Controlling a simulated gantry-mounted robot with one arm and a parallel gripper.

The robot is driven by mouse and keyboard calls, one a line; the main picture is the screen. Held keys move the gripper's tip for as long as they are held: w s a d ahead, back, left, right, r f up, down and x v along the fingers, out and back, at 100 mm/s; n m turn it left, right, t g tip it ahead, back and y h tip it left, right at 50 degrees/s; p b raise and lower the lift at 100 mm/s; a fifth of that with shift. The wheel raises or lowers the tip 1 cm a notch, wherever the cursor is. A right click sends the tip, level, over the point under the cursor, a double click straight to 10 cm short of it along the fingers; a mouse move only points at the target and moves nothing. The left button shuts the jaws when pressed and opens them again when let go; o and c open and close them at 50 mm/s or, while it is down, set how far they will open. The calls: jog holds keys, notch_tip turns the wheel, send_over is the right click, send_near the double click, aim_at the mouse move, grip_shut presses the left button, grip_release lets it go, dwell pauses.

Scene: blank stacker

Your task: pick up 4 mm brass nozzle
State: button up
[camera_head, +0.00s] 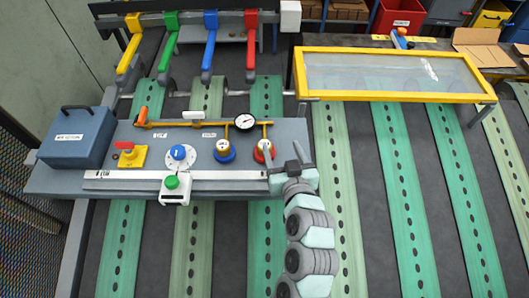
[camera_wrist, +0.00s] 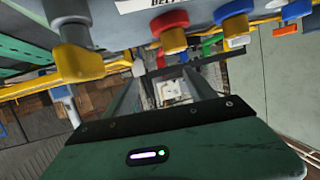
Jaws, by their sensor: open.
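I cannot pick out a 4 mm brass nozzle with certainty in either view. Two brass-coloured round fittings stand on the grey bench panel (camera_head: 110,180) in the head view: one with a blue base (camera_head: 224,151) and one with a red base (camera_head: 263,151). My gripper (camera_head: 298,158) is at the right end of the panel, just right of the red-based fitting. In the wrist view my gripper (camera_wrist: 166,82) has its two fingers apart, with no held object visible between them. Red and blue knobs show beyond them near the top.
A blue-grey lidded box (camera_head: 75,138) sits at the panel's left. A pressure gauge (camera_head: 242,122), yellow pipe and a green-knobbed slider (camera_head: 173,187) are on the panel. A yellow-framed clear guard (camera_head: 390,75) stands at the right. Coloured levers (camera_head: 210,45) rise behind.

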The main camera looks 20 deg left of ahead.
aim_at(262, 140)
jog(key=s+a+f+g, duration=0.1)
jog(key=s+a+n+g, duration=0.1)
jog(key=shift+s+a+f+n, duration=0.1)
jog(key=shift+a+f+n, duration=0.2)
jog(key=shift+f, duration=0.05)
jog(key=x, duration=0.3)
jog(key=shift+w+a, duration=0.3)
jog(key=shift+p+x, duration=1.5)
jog(key=shift+x, duration=1.35)
jog(key=shift+w+f+y, duration=0.15)
jog(key=shift+w+y, duration=0.15)
jog(key=shift+c, duration=0.5)
grip_shut()
